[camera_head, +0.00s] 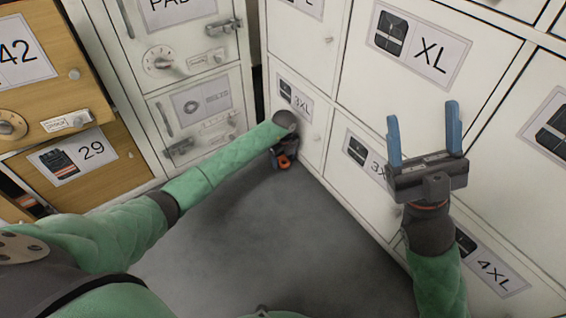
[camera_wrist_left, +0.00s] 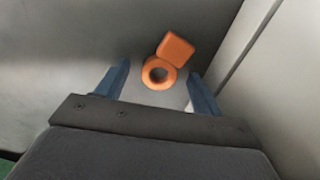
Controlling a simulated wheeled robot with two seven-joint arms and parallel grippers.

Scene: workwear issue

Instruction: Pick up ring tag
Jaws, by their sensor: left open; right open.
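The ring tag (camera_wrist_left: 160,72) is orange, with a round ring and a squarish tab. In the left wrist view it lies on the grey floor near the corner by the lockers, between and just beyond the blue fingers of my left gripper (camera_wrist_left: 158,88). In the head view a small orange part of the tag (camera_head: 283,161) shows beside my left gripper, low near the locker corner; the rest is hidden. My left gripper is open, with nothing between its fingers that I can see held. My right gripper (camera_head: 424,128) is open and empty, raised in front of the white lockers.
White lockers (camera_head: 420,95) with labels such as XL, 3XL and 4XL stand close on the right. More white lockers (camera_head: 200,85) and wooden-fronted lockers (camera_head: 52,120) stand on the left. The grey floor (camera_head: 270,240) between them is clear.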

